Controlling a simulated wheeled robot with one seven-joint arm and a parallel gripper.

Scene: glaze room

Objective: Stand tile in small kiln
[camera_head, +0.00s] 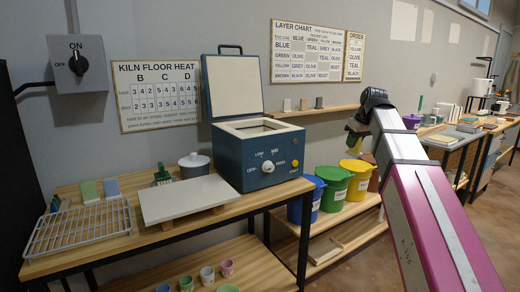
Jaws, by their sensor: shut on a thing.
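The small kiln (229,158) is a dark blue box on the wooden table, with a dial and a yellow button on its front. Its lid (233,85) stands open and its top opening shows; the inside is mostly hidden by the rim. My gripper (354,134) hangs from the end of my arm, right of the kiln and apart from it, above the buckets. It is small and partly hidden by my arm. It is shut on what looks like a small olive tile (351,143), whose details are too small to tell.
A wire rack (80,229), a pale slab (185,198), a grey lidded pot (194,165), a green tile (89,191) and a blue tile (112,188) are left of the kiln. Blue, green (332,184) and yellow buckets stand right. A wall shelf (320,111) holds small tiles.

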